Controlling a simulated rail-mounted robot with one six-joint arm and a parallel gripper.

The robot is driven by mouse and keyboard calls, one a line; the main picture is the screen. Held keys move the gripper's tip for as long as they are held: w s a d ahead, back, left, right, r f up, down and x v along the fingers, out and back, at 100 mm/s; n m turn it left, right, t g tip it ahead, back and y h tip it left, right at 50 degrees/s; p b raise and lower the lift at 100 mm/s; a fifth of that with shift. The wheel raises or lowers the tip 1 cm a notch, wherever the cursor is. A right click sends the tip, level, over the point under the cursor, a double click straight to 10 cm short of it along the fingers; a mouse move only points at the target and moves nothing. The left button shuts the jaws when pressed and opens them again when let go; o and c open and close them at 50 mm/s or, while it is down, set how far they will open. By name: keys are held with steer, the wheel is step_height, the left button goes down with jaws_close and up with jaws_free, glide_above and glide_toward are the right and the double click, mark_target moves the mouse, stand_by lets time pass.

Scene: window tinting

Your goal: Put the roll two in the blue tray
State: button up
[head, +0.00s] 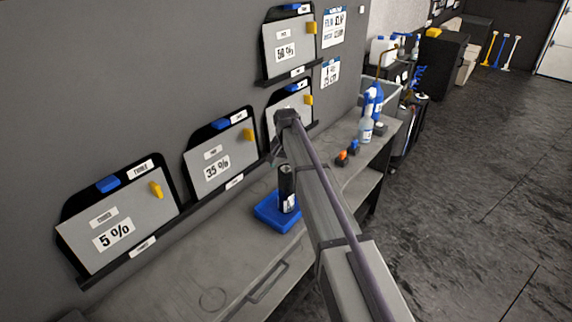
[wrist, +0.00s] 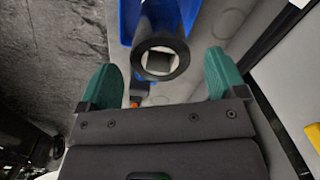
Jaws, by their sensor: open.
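A black roll (head: 287,190) with a white label stands upright in the blue tray (head: 267,217) on the grey bench in the head view. In the wrist view the roll (wrist: 160,50) shows end-on with its hollow pale core, and part of the blue tray (wrist: 126,22) lies behind it. My gripper (wrist: 163,76) is open, with its green fingers apart on either side below the roll's end in the picture. The fingers hold nothing and do not appear to touch the roll. In the head view my arm hides the fingers.
Sample boards on the wall (head: 119,223) stand behind the bench. Spray bottles (head: 367,122) and small orange and black items (head: 343,158) sit further along the bench (head: 180,283). The bench's near left part is mostly clear. Open floor (head: 480,170) lies to the right.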

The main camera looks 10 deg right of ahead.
step_height(320, 180, up, 7)
steer(key=p, duration=0.5)
steer(key=s+n, duration=0.5)
steer(key=s, duration=3)
step_height(320, 180, down, 9)
steer(key=b, duration=0.9)
steer(key=shift+w+d, duration=0.15)
steer(key=shift+d, duration=0.2)
